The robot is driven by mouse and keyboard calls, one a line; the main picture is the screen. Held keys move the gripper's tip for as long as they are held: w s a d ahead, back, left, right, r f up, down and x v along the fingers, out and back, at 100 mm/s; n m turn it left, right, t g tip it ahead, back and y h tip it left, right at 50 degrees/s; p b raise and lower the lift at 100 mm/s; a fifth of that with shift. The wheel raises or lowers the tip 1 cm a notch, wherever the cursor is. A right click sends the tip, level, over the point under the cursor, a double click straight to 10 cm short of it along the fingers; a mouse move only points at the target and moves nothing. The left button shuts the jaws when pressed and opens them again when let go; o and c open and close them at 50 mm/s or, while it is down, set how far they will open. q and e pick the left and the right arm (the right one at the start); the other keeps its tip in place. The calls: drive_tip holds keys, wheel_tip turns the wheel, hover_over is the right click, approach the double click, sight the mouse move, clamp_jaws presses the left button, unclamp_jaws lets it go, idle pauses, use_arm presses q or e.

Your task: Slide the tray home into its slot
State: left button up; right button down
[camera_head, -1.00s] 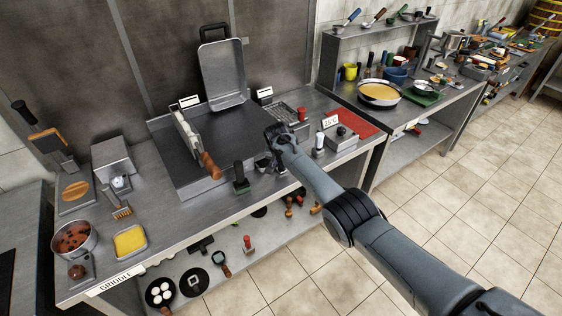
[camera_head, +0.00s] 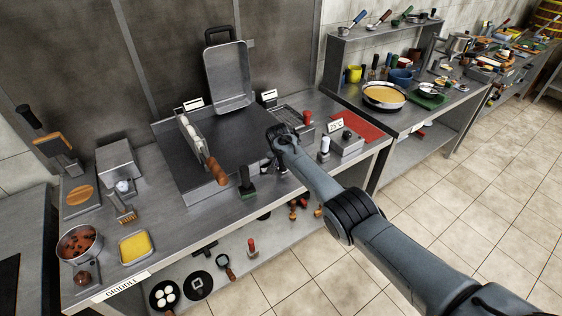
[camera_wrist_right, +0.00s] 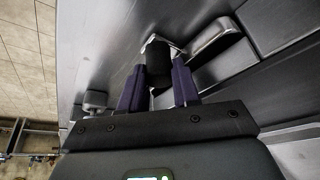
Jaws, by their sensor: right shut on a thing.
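In the right wrist view my right gripper (camera_wrist_right: 158,92) is shut on a black handle (camera_wrist_right: 157,58), one purple finger on each side. The handle joins a shiny metal bracket. Beside it is a steel piece with a rounded edge (camera_wrist_right: 217,38), which looks like part of the tray, at dark gaps in a steel body. I cannot tell how far in the tray sits. In the head view my right gripper (camera_head: 270,167) is at the right front of the griddle (camera_head: 222,148), and the arm and wrist hide most of the tray and slot. My left gripper is not in view.
A green-based tool with a black handle (camera_head: 247,184) stands just left of my right gripper. A wooden-handled tool (camera_head: 214,168) overhangs the griddle front. A pan (camera_head: 230,80) leans behind.

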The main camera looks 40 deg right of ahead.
drive_tip(key=shift+w, duration=0.15)
drive_tip(key=c, duration=0.9)
unclamp_jaws()
drive_tip(key=shift+o, duration=0.8)
drive_tip(key=shift+f, duration=0.1)
